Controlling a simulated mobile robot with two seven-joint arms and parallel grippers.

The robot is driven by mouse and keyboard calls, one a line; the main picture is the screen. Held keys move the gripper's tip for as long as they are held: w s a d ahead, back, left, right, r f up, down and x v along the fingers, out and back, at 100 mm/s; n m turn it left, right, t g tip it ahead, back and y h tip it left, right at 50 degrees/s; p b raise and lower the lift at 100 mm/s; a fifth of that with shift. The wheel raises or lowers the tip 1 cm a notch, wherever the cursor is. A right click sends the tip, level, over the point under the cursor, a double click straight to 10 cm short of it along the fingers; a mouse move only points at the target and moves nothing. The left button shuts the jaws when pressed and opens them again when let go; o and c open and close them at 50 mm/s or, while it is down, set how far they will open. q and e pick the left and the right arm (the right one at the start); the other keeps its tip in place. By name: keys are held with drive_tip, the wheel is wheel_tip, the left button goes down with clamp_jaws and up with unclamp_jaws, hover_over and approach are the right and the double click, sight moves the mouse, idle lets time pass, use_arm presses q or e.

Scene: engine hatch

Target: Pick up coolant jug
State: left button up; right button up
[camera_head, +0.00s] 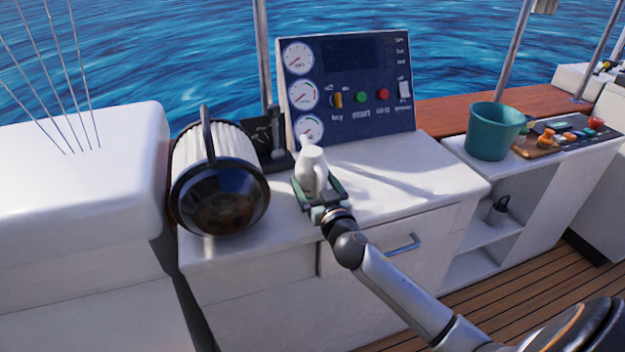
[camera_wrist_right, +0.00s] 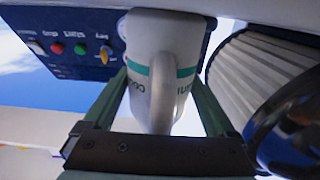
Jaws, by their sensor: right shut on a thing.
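The white coolant jug (camera_head: 312,165) stands upright at the white console counter, in front of the gauge panel. It also shows in the right wrist view (camera_wrist_right: 163,60), with a teal band, partial lettering and its handle facing the camera. My right gripper (camera_head: 320,188) is shut on the jug, with one green finger on each side of it. In the right wrist view the fingers (camera_wrist_right: 160,110) flank the jug's body. I cannot tell whether the jug's base touches the counter. My left gripper is in neither view.
A large ribbed lantern-like object with a black front (camera_head: 217,180) stands close left of the jug. Behind is the gauge panel (camera_head: 350,85) and a black lever unit (camera_head: 268,140). The counter (camera_head: 420,175) to the right is clear. A teal bucket (camera_head: 493,131) stands farther right.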

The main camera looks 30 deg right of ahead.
clamp_jaws()
drive_tip(key=shift+r, duration=0.15)
